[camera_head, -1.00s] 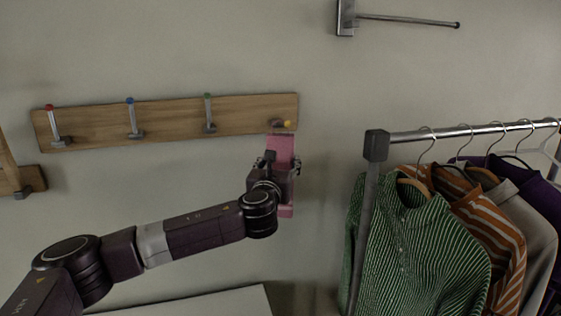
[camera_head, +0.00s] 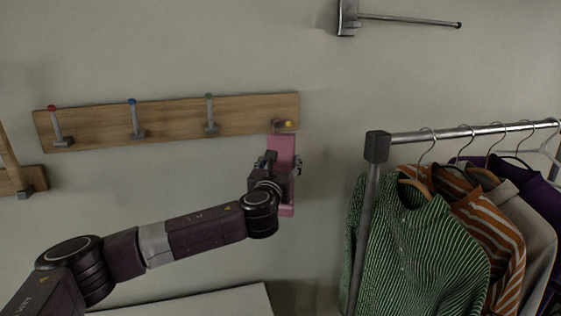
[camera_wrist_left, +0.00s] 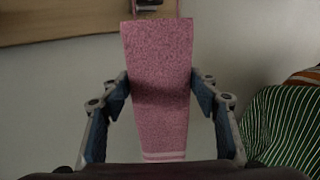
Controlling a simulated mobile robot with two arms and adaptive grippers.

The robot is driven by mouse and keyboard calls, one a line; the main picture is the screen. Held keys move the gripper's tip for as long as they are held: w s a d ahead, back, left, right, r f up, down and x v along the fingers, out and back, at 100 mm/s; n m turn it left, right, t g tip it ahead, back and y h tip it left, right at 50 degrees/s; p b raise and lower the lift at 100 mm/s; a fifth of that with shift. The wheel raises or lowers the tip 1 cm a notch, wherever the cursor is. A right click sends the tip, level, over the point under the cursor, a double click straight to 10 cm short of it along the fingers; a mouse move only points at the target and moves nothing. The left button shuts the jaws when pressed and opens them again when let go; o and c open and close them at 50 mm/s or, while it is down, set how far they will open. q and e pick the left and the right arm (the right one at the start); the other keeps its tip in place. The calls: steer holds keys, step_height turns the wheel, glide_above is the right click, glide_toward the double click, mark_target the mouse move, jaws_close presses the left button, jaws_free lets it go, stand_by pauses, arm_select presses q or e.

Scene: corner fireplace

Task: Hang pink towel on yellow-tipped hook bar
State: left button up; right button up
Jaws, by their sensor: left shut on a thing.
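The pink towel (camera_head: 282,150) hangs as a narrow upright strip in my left gripper (camera_head: 278,165), which is shut on it. In the left wrist view the towel (camera_wrist_left: 160,70) stands between the two fingers (camera_wrist_left: 160,100). The wooden hook bar (camera_head: 172,122) is on the wall, with red-, blue-, green- and yellow-tipped hooks. The towel's top edge reaches the bar's right end, just below the yellow tip (camera_head: 288,124). Most of that hook is hidden, and I cannot tell whether the towel touches it. My right gripper is not in view.
A clothes rack (camera_head: 377,146) with several hanging garments, a green striped shirt (camera_head: 420,250) nearest, stands to the right. A metal wall rod (camera_head: 410,20) is above it. A pale surface (camera_head: 215,302) lies below my arm. The wall between bar and rack is clear.

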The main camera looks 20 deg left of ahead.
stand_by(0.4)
arm_select(q)
steer(key=o, duration=1.4)
steer(key=s, duration=0.4)
steer(key=s+d, duration=0.1)
steer(key=s, duration=0.7)
steer(key=shift+d, duration=0.4)
